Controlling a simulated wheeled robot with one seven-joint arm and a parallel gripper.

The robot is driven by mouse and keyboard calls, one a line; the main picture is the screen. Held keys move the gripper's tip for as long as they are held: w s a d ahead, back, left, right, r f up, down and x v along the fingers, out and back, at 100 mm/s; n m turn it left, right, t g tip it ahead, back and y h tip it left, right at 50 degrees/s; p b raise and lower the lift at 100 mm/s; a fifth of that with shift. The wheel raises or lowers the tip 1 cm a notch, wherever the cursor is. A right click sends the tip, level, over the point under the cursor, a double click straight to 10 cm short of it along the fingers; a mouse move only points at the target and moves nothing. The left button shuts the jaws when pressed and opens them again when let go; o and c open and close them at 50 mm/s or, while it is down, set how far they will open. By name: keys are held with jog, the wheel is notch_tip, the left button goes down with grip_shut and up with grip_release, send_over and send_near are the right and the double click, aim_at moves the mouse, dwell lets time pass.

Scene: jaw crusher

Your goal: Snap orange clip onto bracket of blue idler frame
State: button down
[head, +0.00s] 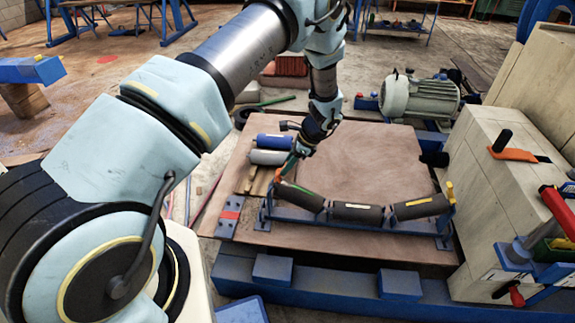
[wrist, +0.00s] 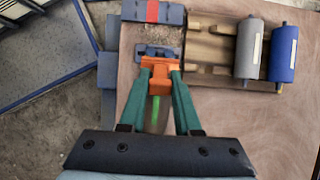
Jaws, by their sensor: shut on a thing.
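The blue idler frame (head: 340,226) lies on a brown board and carries three dark rollers in a trough shape. Its left end bracket (head: 268,207) stands just below my gripper (head: 286,172). In the wrist view my gripper (wrist: 158,72) has its two green fingers closed on the orange clip (wrist: 158,76). The clip sits between the fingertips. A green strip and part of a grey roller show below the clip, between the fingers. I cannot tell whether the clip touches the bracket. A yellow piece (head: 450,191) sits at the frame's right end.
A grey roller (wrist: 249,48) and a blue roller (wrist: 284,54) lie on wooden strips to the right in the wrist view. A blue block with a red band (wrist: 153,12) lies beyond the clip. A motor (head: 418,97) stands behind the board (head: 370,150), whose middle is clear.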

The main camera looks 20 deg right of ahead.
jog(key=shift+b+x, duration=0.6)
jog(key=shift+x, duration=0.55)
jog(key=shift+r, duration=0.2)
jog(key=shift+p+v, duration=0.6)
jog(key=shift+v, duration=0.3)
jog(key=shift+d, duration=0.1)
jog(key=shift+b+x, duration=0.55)
jog(key=shift+x, duration=0.5)
dwell(0.5)
jog(key=c, duration=0.5)
grip_release()
jog(key=shift+c, duration=0.2)
jog(key=shift+r, duration=0.1)
jog(key=b+v, duration=0.1)
jog(key=v, duration=0.9)
jog(key=shift+d+r, duration=0.2)
jog(key=shift+r, duration=0.05)
